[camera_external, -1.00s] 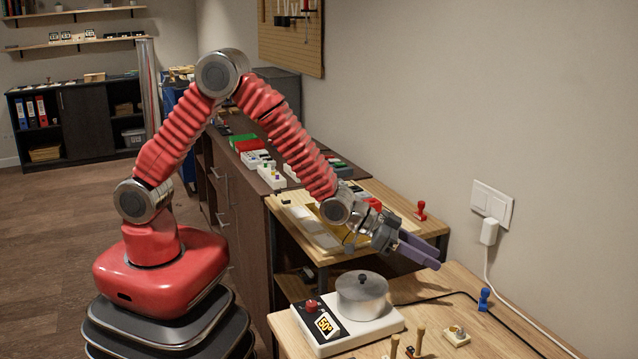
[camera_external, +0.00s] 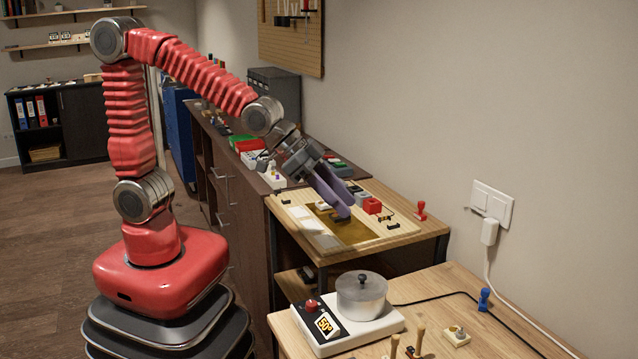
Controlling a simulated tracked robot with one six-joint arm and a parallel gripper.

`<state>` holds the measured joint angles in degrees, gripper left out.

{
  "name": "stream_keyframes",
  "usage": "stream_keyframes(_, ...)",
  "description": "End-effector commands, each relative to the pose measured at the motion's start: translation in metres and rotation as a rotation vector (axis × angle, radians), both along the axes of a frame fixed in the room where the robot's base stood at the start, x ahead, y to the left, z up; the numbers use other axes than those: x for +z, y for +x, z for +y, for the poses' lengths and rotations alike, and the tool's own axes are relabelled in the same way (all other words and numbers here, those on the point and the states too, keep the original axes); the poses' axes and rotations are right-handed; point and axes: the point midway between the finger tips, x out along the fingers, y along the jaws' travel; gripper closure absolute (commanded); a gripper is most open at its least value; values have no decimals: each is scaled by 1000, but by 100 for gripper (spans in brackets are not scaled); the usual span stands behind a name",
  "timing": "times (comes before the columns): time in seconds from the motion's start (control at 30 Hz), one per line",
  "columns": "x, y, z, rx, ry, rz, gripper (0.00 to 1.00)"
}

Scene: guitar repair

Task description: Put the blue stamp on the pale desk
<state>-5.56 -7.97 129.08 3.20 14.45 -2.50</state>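The blue stamp (camera_external: 484,299) stands upright on the front pale wooden desk (camera_external: 450,290), near its back edge by the wall. My gripper (camera_external: 343,205) has purple fingers that look apart, with nothing seen between them. It points down over the board on the middle wooden table (camera_external: 432,226), well to the left of and behind the blue stamp. The fingertips hide part of the board, and their exact height above it is hard to tell.
A hot plate (camera_external: 390,327) with a metal pot (camera_external: 361,296) stands on the front desk. A black cable (camera_external: 440,297) runs behind it. Small wooden-handled tools (camera_external: 420,342) stand at the front. A red stamp (camera_external: 421,211) and a red block (camera_external: 372,205) are on the middle table.

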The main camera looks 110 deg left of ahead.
Motion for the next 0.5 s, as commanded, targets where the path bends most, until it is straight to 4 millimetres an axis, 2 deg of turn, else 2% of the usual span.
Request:
stream_keyframes(0.2, 17, -60, -17, -21, -6, 65, 64)
stream_keyframes(0.5, 26, -144, -37, -52, -17, 162, 64)
